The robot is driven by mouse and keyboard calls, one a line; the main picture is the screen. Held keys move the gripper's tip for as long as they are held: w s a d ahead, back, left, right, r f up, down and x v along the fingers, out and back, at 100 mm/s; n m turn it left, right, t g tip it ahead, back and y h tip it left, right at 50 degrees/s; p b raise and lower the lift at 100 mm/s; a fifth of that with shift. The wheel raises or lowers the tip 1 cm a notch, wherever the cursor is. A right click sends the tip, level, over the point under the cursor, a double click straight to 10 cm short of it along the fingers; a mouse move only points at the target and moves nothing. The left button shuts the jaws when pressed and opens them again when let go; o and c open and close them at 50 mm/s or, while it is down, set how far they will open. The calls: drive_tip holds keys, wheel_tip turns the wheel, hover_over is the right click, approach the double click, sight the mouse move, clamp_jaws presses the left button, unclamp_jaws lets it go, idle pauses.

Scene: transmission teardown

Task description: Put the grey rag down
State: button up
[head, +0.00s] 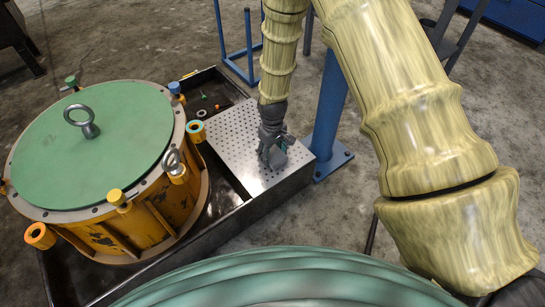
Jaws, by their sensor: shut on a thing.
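My gripper (273,152) points down over the perforated metal plate (232,140), near the plate's right front edge. It is shut on the grey rag (279,157), a small grey patch at the fingertips. The rag is low over the plate; I cannot tell whether it touches the surface. The fingers hide part of the rag.
A yellow housing (160,225) with a green lid (95,150) and lifting eyes stands in a dark tray (225,225) on the left. A blue post (328,115) stands close right of the plate.

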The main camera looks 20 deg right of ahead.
sight(272, 153)
drive_tip(key=shift+f, duration=0.65)
drive_tip(key=shift+f, duration=0.1)
drive_tip(key=o, duration=1.1)
drive_tip(key=shift+o, duration=0.2)
wheel_tip(272, 153, up, 12)
drive_tip(key=p, duration=0.6)
drive_tip(key=shift+m, duration=0.5)
drive_tip(key=s+f, duration=0.2)
drive_tip(key=s, duration=0.1)
drive_tip(key=s+f, duration=0.2)
drive_tip(key=f, duration=0.1)
drive_tip(key=s+f, duration=0.2)
drive_tip(key=s, duration=0.1)
drive_tip(key=shift+s+d+f, duration=0.25)
drive_tip(key=shift+s+d, duration=0.05)
drive_tip(key=shift+d, duration=0.1)
drive_tip(key=s+d+f+m, duration=0.1)
drive_tip(key=s+f, duration=0.3)
drive_tip(key=s, duration=1)
drive_tip(key=s+d+f+m, duration=0.1)
drive_tip(key=s+f, duration=0.3)
drive_tip(key=s, duration=0.9)
drive_tip(key=shift+s+d+m, duration=0.3)
drive_tip(key=shift+s+m, duration=0.05)
drive_tip(key=shift+m, duration=0.35)
